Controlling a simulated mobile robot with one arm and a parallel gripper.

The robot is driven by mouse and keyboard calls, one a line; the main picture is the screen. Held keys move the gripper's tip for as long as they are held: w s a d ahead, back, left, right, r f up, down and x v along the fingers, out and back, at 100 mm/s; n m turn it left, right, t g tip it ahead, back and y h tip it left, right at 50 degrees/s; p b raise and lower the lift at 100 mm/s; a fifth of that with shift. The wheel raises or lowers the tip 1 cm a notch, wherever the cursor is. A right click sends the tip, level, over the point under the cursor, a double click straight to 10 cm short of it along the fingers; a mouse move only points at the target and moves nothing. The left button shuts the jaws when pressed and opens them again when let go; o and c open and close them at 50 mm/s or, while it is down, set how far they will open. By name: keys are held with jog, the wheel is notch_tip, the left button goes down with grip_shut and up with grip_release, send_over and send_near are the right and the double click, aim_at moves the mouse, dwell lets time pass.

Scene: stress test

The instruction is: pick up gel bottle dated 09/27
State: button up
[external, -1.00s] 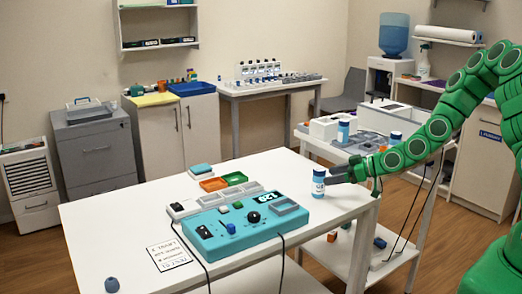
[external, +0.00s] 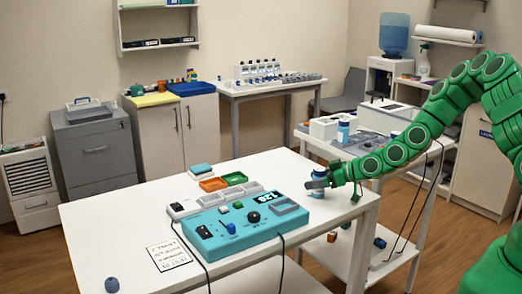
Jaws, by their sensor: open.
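A small white bottle with a blue cap (external: 319,189) stands upright on the right part of the white table. Its date is too small to read. My gripper (external: 319,178) comes in from the right and is open at the bottle's upper part, hiding much of it. I cannot tell whether the fingers touch it. Another white and blue bottle (external: 343,131) stands on the side cart behind.
A teal device (external: 238,222) with knobs and cables sits just left of the bottle. Orange and green trays (external: 213,184) lie behind it. A printed card (external: 168,253) and a small dark blue object (external: 112,285) are at the front left. The cart (external: 375,150) stands close behind my arm.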

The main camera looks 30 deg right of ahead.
jog(key=shift+w+a+f, duration=0.2)
jog(key=shift+w+a, duration=0.05)
jog(key=c, duration=1.1)
